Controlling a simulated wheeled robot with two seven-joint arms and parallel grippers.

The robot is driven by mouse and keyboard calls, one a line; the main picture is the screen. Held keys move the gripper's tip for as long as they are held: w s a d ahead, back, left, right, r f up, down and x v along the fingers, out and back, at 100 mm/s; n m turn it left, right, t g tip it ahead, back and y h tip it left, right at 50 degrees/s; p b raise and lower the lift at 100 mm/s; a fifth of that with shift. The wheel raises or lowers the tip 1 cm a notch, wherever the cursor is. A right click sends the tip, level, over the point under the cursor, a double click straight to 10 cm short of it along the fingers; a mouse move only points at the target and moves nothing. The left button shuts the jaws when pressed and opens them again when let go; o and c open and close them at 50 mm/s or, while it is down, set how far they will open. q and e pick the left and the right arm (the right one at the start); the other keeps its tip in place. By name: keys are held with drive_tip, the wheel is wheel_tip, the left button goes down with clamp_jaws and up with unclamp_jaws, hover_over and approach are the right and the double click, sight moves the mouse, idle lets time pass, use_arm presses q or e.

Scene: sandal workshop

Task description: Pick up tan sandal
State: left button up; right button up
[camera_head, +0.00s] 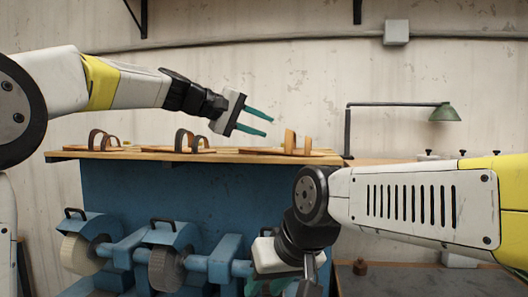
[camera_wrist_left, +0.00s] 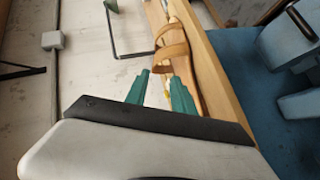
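The tan sandal (camera_head: 291,144) sits at the right end of the wooden shelf (camera_head: 240,157), its straps standing up from the sole. My left gripper (camera_head: 271,126) is open and empty, above and to the left of the sandal, pointing right. In the left wrist view the sandal (camera_wrist_left: 178,45) lies beyond the spread teal fingertips (camera_wrist_left: 160,74), apart from them as far as I can tell. My right gripper (camera_head: 282,287) is low at the bottom edge, its fingers partly cut off by the frame.
Two darker brown sandals (camera_head: 102,141) (camera_head: 192,141) stand further left on the shelf. A blue machine with brush wheels (camera_head: 166,269) is below. A green desk lamp (camera_head: 446,112) stands at right. The wall above the shelf has a grey box (camera_head: 396,32).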

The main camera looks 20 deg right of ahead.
use_arm(q)
drive_tip(key=d, duration=0.1)
drive_tip(key=w+d, duration=0.1)
drive_tip(key=shift+w+d+r+h, duration=0.2)
drive_tip(key=shift+d+h, duration=0.1)
drive_tip(key=shift+d, duration=0.05)
drive_tip(key=x, duration=0.6)
drive_tip(key=shift+a+r, duration=0.1)
clamp_jaws()
